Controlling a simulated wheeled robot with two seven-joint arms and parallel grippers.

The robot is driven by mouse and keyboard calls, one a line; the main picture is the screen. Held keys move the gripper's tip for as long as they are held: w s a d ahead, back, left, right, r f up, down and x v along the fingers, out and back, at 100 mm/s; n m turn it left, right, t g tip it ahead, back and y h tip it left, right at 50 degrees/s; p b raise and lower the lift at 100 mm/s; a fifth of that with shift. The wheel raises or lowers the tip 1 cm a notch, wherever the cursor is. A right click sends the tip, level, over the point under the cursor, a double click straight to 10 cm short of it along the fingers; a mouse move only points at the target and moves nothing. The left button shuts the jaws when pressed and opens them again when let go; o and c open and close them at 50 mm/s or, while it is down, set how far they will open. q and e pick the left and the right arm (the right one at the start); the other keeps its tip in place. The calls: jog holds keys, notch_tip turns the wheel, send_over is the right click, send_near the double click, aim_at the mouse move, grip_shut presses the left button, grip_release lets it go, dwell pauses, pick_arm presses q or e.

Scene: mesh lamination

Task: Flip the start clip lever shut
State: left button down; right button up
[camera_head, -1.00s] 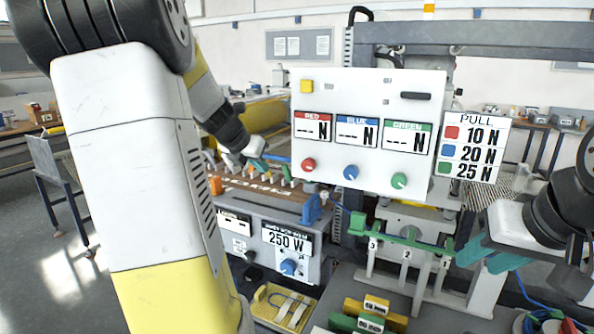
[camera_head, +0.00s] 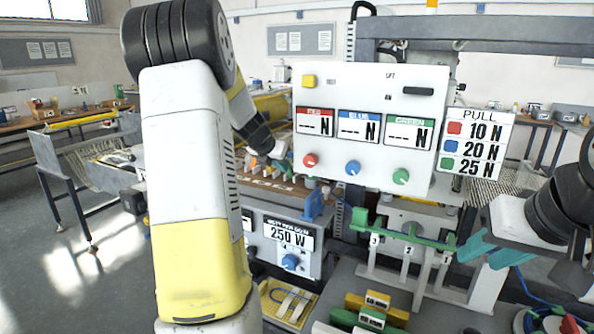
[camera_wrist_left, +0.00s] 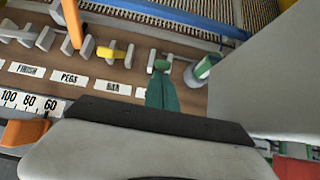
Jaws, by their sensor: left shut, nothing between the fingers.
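My left gripper (camera_head: 284,168) reaches over the brown labelled board (camera_head: 262,190), behind the 250 W box. In the left wrist view its teal fingers (camera_wrist_left: 162,92) are together and empty, above the board. A small green piece (camera_wrist_left: 162,64) is just beyond the fingertips, and a green-topped grey cylinder (camera_wrist_left: 204,67) stands to their right. An orange upright lever (camera_wrist_left: 72,24) stands farther left. Labels read FINISH, PEGS and probably BAR; the rightmost is partly hidden by the fingers. I cannot tell which piece is the start clip lever. My right gripper (camera_head: 489,250) appears open beside the green bar.
The force panel (camera_head: 370,125) stands close right of my left gripper. The 250 W box (camera_head: 290,240) is in front of the board. A green bar (camera_head: 412,234) on numbered posts and several coloured blocks (camera_head: 372,310) are at right. A blue rail (camera_wrist_left: 165,15) lies beyond the board.

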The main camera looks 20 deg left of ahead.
pick_arm(q)
jog(key=shift+w+r+g, duration=0.3)
jog(key=shift+w+g, duration=0.05)
jog(key=shift+g, duration=0.15)
dwell(0.4)
jog(key=shift+w+d+r+g, duration=0.15)
jog(key=shift+w+r+g, duration=0.05)
jog(key=shift+w+g, duration=0.1)
jog(key=shift+w+d+r, duration=0.1)
jog(key=shift+w+r, duration=0.3)
jog(key=shift+w, duration=0.3)
jog(key=shift+w+d+r, duration=0.1)
jog(key=shift+w+r, duration=0.3)
jog(key=shift+w, duration=0.3)
jog(key=shift+w+d+r, duration=0.1)
jog(key=shift+w, duration=0.8)
jog(key=shift+w+d+r, duration=0.1)
jog(key=shift+w, duration=0.75)
jog(key=shift+w+d+f, duration=0.1)
jog(key=shift+w+d, duration=0.05)
jog(key=shift+w, duration=0.8)
jog(key=shift+w+d, duration=0.1)
jog(key=shift+d, duration=0.1)
